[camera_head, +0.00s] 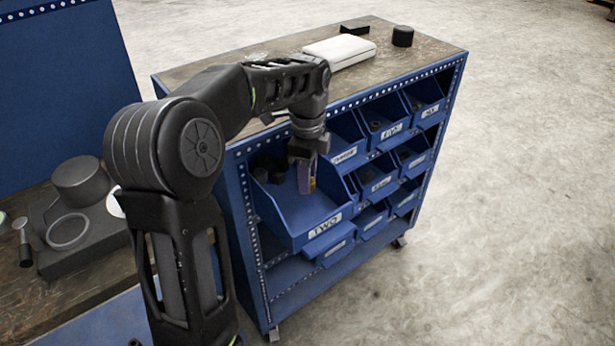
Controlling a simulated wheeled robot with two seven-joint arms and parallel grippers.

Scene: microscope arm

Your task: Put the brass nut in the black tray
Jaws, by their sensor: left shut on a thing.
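My left gripper (306,178) points down into the front of a large blue bin (318,225) labelled TWO on the rack. It is shut on a small brass-coloured piece (313,184), which looks like the brass nut; its shape is mostly hidden by the fingers. I cannot tell whether the piece touches the bin floor. A dark flat tray-like base (95,238) lies on the bench at the left, with round parts on it; I cannot tell for sure that it is the black tray. My right gripper is not in view.
The blue rack holds several more labelled bins (388,130), some with dark parts. On its top are a white case (340,50) and a black cylinder (402,36). A grey cylinder (80,180) and a ring (68,231) are on the left bench. Open concrete floor lies right.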

